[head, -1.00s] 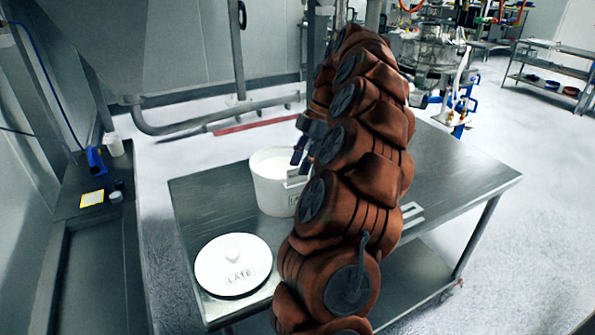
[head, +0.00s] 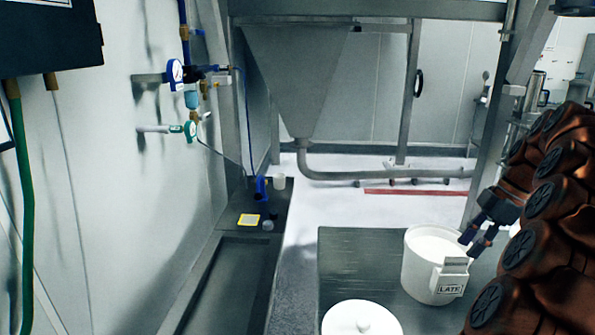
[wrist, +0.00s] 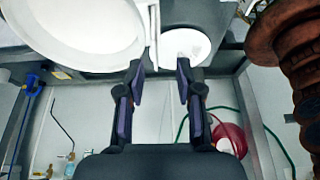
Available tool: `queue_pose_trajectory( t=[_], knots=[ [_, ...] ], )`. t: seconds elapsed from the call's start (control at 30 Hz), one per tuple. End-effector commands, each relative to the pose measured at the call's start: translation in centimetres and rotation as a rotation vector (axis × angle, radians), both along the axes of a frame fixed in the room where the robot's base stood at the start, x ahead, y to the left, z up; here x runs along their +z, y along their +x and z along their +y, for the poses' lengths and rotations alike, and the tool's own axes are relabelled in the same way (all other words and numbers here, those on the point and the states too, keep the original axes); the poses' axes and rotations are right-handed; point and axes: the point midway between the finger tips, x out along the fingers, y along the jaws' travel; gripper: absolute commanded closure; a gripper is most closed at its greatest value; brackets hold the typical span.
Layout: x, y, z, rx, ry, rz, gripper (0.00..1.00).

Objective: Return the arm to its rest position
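My brown arm (head: 535,235) stands at the right edge of the head view, bent over and partly cut off. My gripper (head: 473,241) is beside the right rim of a white bucket (head: 422,278) in that view. In the wrist view the two fingers of my gripper (wrist: 161,78) are apart with nothing between them. The bucket, labelled LATE, stands uncovered with white contents. It also shows large at the upper left of the wrist view (wrist: 125,62). A round white lid (head: 360,318) lies on the steel table at the bottom of the head view.
The steel table (head: 350,260) carries the bucket and lid. A dark bench (head: 235,275) with a blue item (head: 260,188), a yellow-edged card (head: 248,220) and small cups runs along the left. A hopper (head: 300,75) with a pipe stands behind.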

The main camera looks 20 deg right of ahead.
Motion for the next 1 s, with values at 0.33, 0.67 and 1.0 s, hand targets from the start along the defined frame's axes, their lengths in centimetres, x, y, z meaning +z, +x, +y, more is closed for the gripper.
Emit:
queue_pose_trajectory(
  t=[0.33, 0.67, 1.0],
  knots=[
    [1.0, 1.3, 8.7, -0.089, -0.003, 0.105, 0.65],
    [0.4, -1.2, 20.9, -0.292, -0.065, 0.278, 0.65],
    [-2.4, -8.0, 29.8, -0.572, -0.179, 0.406, 0.65]
  ],
)
